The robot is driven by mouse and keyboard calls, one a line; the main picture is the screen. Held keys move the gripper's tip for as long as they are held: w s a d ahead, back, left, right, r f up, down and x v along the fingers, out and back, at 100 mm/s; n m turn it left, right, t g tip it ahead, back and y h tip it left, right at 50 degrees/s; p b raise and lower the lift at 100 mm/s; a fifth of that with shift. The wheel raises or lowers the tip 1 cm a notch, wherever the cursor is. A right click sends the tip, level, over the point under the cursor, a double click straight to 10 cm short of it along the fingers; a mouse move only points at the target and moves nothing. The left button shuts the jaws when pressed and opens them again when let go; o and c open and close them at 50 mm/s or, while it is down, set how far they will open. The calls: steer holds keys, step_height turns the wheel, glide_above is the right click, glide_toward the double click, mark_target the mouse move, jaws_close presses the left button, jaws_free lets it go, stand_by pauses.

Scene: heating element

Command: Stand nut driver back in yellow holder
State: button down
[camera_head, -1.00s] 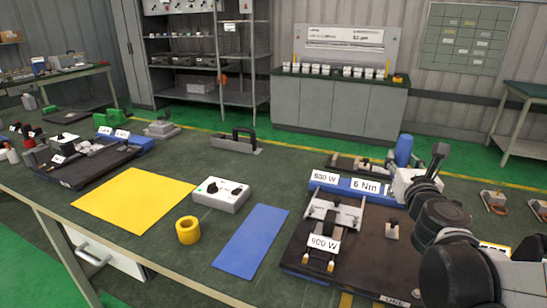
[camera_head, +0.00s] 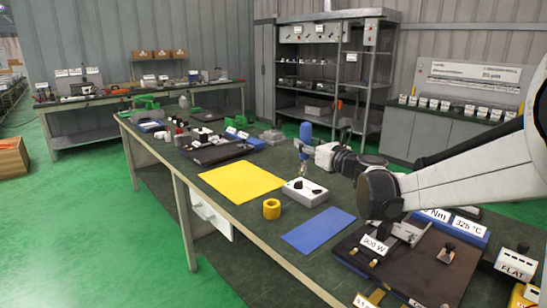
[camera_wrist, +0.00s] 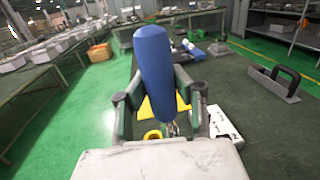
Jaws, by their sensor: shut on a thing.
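The nut driver (camera_head: 306,133) has a blue handle and a thin metal shaft pointing down. It is roughly upright in the head view and its handle fills the middle of the wrist view (camera_wrist: 156,68). My gripper (camera_head: 312,149) is shut on it and holds it above the bench, near the white control box. The yellow holder (camera_head: 271,209) is a short, open ring on the bench near its front edge, left of and below the nut driver in the head view. In the wrist view the holder (camera_wrist: 152,135) shows partly behind the gripper.
A white box with black knobs (camera_head: 305,192) stands close to the holder. A yellow mat (camera_head: 240,180) and a blue mat (camera_head: 318,230) lie flat on either side. A dark board with a heater fixture (camera_head: 420,265) is at the right. A grey block with a handle (camera_wrist: 275,82) stands behind.

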steer(key=w+a+n+g+y+p, duration=0.1)
steer(key=w+a+n+g+y, duration=0.6)
steer(key=a+g, duration=0.2)
step_height(320, 180, down, 7)
steer(key=s+a+n+g+p, duration=0.1)
steer(key=s+n+g, duration=0.1)
steer(key=n+g, duration=0.6)
steer(key=shift+s+r+g+h, duration=0.2)
steer(key=shift+g+h, duration=0.2)
steer(key=shift+g, duration=2.1)
step_height(320, 180, down, 6)
steer(key=b, duration=0.2)
steer(key=shift+b, duration=0.35)
step_height(320, 180, down, 6)
steer(key=b, duration=0.3)
steer(key=shift+b, duration=0.3)
stand_by(1.6)
